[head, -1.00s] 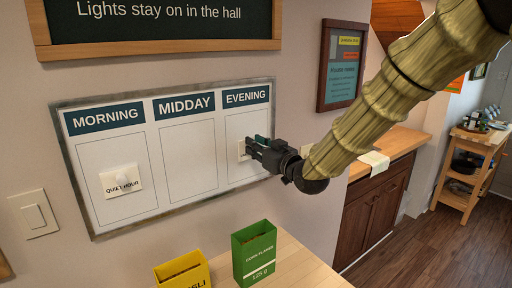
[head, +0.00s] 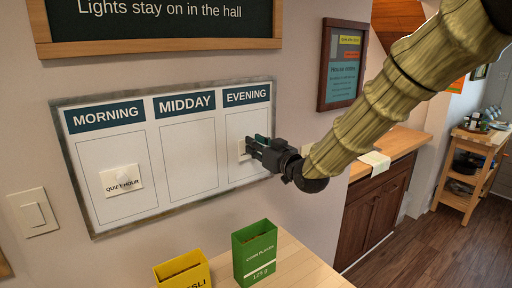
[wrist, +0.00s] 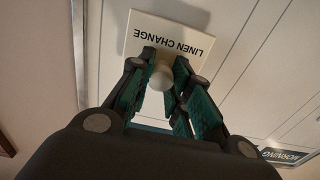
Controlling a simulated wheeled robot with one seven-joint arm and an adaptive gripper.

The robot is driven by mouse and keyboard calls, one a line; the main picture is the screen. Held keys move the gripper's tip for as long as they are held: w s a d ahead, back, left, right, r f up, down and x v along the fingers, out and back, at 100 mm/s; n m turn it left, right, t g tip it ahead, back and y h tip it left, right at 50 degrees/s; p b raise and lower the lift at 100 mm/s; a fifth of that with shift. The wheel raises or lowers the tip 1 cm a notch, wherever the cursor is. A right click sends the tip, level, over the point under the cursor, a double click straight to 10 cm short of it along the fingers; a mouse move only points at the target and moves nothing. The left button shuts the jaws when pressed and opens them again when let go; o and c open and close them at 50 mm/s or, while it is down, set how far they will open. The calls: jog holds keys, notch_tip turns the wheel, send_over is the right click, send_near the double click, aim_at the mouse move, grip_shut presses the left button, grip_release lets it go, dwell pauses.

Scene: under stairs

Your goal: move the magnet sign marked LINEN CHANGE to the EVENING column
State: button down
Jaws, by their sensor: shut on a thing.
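The LINEN CHANGE magnet sign (wrist: 172,40) is a white plate with a round knob (wrist: 161,76), upside down in the wrist view. My gripper (wrist: 163,85) is shut on its knob. In the head view my gripper (head: 254,146) is at the EVENING column (head: 247,120) of the white board, and the sign (head: 243,149) shows mostly hidden behind the fingers. The plate looks to be at the board's surface; contact is hard to tell. The QUIET HOUR sign (head: 121,181) is in the MORNING column (head: 98,150). The MIDDAY column (head: 188,155) is empty.
A green box (head: 255,255) and a yellow box (head: 184,272) stand on a wooden surface below the board. A light switch (head: 34,212) is at the left, a chalkboard (head: 165,22) above, and a framed notice (head: 342,65) at the right.

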jog(key=c, duration=1.9)
grip_release()
grip_shut()
jog(key=shift+w+a+r, duration=0.1)
jog(key=shift+w+a, duration=0.1)
jog(key=shift+w, duration=0.05)
jog(key=o, duration=1.2)
grip_release()
jog(key=shift+w, duration=0.15)
jog(key=shift+c, duration=0.2)
jog(key=shift+b+v, duration=0.65)
jog(key=shift+v, duration=2.35)
